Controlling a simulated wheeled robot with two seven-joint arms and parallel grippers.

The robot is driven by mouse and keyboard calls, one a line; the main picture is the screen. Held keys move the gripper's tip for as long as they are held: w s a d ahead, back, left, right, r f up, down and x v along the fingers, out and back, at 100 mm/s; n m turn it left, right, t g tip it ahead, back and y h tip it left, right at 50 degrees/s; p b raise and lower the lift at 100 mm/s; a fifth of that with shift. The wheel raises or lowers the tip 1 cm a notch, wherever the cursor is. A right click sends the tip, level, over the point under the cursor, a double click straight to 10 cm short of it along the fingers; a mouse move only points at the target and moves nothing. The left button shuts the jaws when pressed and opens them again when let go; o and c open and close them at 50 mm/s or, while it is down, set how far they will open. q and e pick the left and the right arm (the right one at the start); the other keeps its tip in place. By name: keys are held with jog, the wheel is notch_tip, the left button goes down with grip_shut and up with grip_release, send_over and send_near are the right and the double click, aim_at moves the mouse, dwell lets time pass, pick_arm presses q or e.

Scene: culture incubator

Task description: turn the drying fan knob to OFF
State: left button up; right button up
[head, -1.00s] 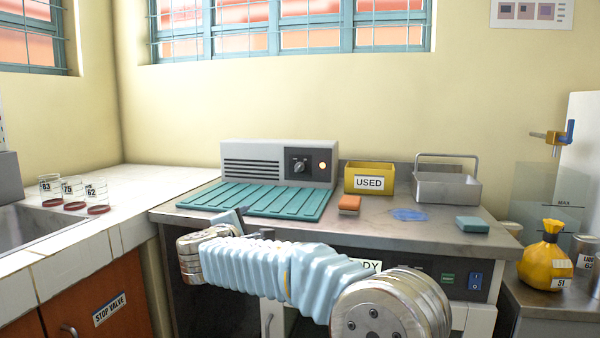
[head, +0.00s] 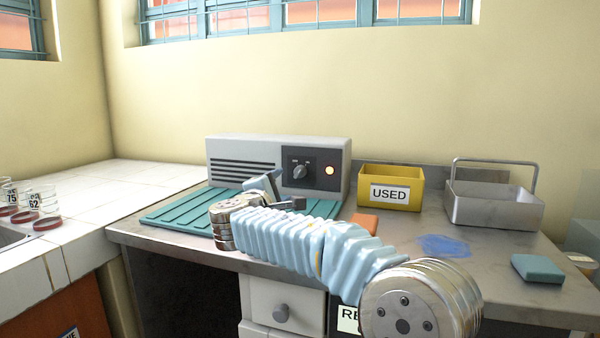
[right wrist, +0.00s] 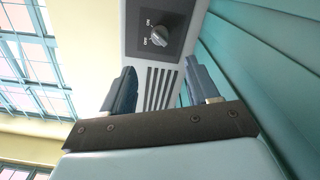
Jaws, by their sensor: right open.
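The drying fan is a grey box with a vent grille (head: 243,170) at the back of the bench. Its knob (head: 299,171) sits on a dark panel beside a lit amber lamp (head: 330,170). My right gripper (head: 278,190) is open and empty, in front of the fan and a little left of and below the knob. In the right wrist view the knob (right wrist: 158,37) shows beyond the two parted fingers (right wrist: 160,90), apart from them. My left gripper is not in view.
A ribbed teal mat (head: 175,211) lies before the fan. A yellow USED bin (head: 408,200), a metal basket (head: 495,208), an orange block (head: 366,222) and a teal block (head: 538,268) stand to the right. Glass beakers (head: 45,218) stand at far left.

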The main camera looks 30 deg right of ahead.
aim_at(297, 174)
jog(key=p+x, duration=0.3)
jog(key=x, duration=0.8)
jog(key=shift+w+d, duration=0.15)
jog(key=shift+d, duration=0.15)
jog(key=shift+w+d, duration=0.25)
jog(key=shift+c, duration=0.4)
jog(key=c, duration=1)
